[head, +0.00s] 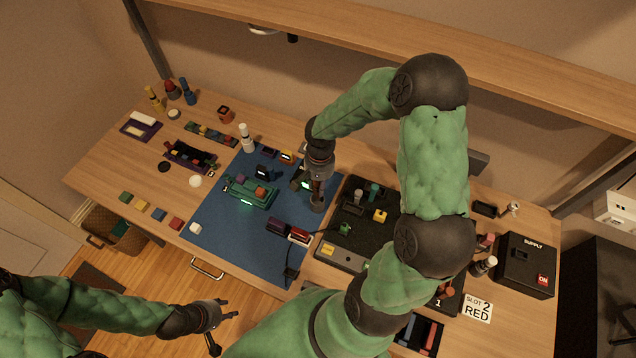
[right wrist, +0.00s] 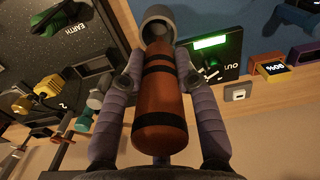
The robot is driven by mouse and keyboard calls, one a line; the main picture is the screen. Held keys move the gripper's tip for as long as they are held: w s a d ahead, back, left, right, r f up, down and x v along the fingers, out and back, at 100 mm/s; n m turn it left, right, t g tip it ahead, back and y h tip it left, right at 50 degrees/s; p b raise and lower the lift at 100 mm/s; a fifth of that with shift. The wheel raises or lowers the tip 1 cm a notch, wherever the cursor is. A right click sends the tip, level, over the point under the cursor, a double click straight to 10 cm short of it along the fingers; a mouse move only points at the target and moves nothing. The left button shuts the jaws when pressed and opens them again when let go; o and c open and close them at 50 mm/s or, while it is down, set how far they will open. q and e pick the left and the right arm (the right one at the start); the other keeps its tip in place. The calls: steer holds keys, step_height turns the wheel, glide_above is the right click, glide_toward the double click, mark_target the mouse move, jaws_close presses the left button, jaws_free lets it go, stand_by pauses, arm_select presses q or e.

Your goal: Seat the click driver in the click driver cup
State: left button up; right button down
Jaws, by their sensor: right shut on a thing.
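My right gripper (right wrist: 157,75) is shut on the click driver (right wrist: 160,105), an orange-red cylinder with black bands lying between its two fingers in the right wrist view. A round grey hollow rim (right wrist: 158,17), which looks like the click driver cup, sits at the driver's far end. I cannot tell whether the driver is inside it or only in front of it. In the head view my right gripper (head: 310,192) is low over the right edge of the blue mat and hides the driver. My left gripper (head: 222,328) is open and empty, off the table's front edge.
The blue mat (head: 235,235) holds a green chassis (head: 250,192) and several small modules. A black panel (head: 345,250) with several parts lies to its right. A device with a lit green screen (right wrist: 210,43) is close to my right gripper. The supply box (head: 526,264) stands far right.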

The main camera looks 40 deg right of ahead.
mark_target(316, 194)
arm_select(q)
steer(key=shift+a+f, duration=0.1)
steer(key=shift+f, duration=0.15)
arm_select(e)
steer(key=shift+s+a, duration=0.1)
steer(key=shift+a, duration=0.15)
arm_select(q)
steer(key=shift+s+a+f+b, duration=0.1)
steer(key=shift+f+b, duration=0.05)
steer(key=shift+b, duration=0.25)
arm_select(e)
steer(key=shift+s+a, duration=0.2)
steer(key=shift+a, duration=0.05)
arm_select(q)
steer(key=shift+f, duration=0.2)
arm_select(e)
steer(key=shift+d, duration=0.1)
